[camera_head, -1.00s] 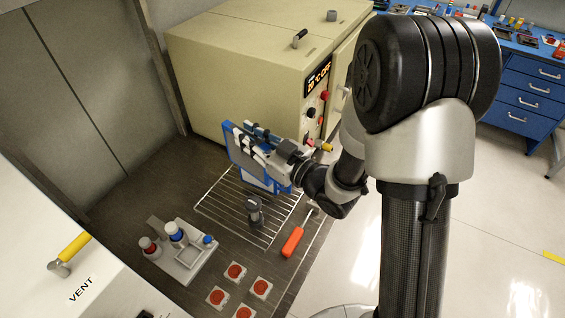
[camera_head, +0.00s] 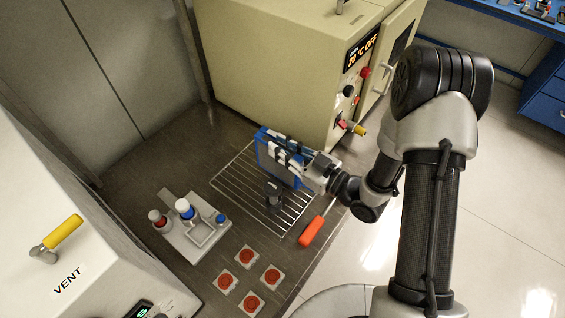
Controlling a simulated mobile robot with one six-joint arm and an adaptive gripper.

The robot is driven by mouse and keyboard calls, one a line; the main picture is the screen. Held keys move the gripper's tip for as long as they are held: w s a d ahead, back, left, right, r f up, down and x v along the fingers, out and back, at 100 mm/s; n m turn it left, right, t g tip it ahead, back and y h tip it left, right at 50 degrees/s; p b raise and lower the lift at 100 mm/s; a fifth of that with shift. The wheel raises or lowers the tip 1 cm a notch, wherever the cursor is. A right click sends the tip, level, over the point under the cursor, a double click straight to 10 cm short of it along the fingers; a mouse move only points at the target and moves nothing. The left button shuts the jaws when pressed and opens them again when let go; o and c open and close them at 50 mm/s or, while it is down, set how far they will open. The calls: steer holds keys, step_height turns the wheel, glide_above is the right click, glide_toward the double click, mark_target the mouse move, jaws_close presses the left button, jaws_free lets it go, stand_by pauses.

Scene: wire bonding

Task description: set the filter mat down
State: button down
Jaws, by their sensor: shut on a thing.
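The filter mat, which looks like a grey panel with a blue frame (camera_head: 264,150), is held on edge, tilted, over the back part of the wire rack. My gripper (camera_head: 291,160) is shut on its right side. The gripper fingers cover part of the panel. The lower edge of the panel is close to the rack, and I cannot tell whether it touches. The wire rack (camera_head: 232,183) lies on the dark bench top (camera_head: 150,130).
A black-topped tool (camera_head: 273,193) stands at the rack's front. A screwdriver with an orange handle (camera_head: 311,231) lies right of it. The beige oven (camera_head: 285,70) stands behind.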

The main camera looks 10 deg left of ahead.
steer(key=shift+f+b, duration=0.65)
steer(key=shift+f, duration=1.8)
steer(key=shift+f, duration=0.25)
steer(key=c, duration=1.5)
jaws_free()
steer(key=shift+r, duration=0.1)
